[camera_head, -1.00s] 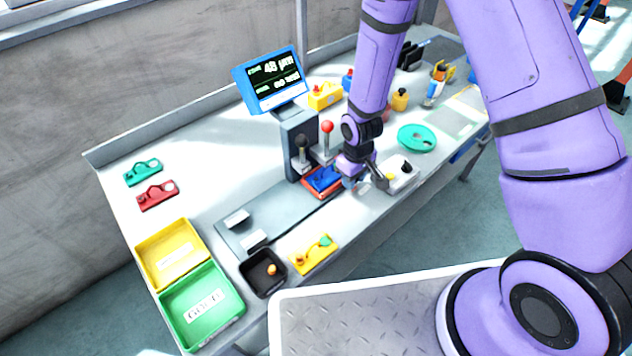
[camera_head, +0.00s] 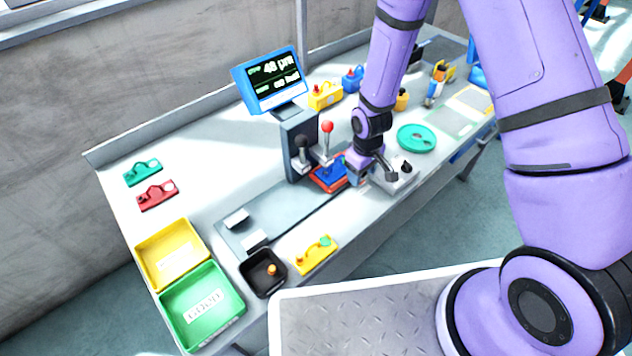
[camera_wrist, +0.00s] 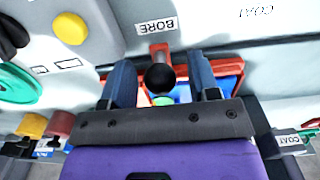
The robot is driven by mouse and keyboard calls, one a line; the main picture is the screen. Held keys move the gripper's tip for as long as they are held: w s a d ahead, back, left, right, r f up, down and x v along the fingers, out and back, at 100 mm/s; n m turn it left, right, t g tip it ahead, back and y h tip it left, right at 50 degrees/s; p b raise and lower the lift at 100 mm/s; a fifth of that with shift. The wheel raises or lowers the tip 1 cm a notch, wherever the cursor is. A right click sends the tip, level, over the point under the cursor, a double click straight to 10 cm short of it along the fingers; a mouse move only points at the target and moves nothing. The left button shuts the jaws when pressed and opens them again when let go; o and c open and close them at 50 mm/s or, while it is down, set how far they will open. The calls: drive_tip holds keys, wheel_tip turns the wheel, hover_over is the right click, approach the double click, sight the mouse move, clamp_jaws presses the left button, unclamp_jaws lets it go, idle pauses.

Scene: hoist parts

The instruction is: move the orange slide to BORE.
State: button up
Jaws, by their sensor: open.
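My gripper (camera_head: 362,182) is low over the front of the bench, beside the gauge stand. In the wrist view its two fingers (camera_wrist: 161,74) are open, one on each side of a round black knob (camera_wrist: 159,78). An orange-red bar (camera_wrist: 158,49) shows just beyond the knob, close to the BORE label (camera_wrist: 156,25). I take this bar to be the orange slide; its rest is hidden by the knob and gripper. I cannot tell whether the fingers touch the knob. In the head view my gripper hides the slide.
A red fixture with a blue part (camera_head: 328,176) is close on the left. The gauge stand (camera_head: 297,150) has a red-balled lever (camera_head: 327,128).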

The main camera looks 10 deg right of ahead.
wheel_tip(320, 180, up, 9)
idle(0.8)
drive_tip(key=shift+r, duration=0.1)
wheel_tip(320, 180, up, 11)
idle(0.5)
drive_tip(key=shift+f, duration=0.2)
idle(0.6)
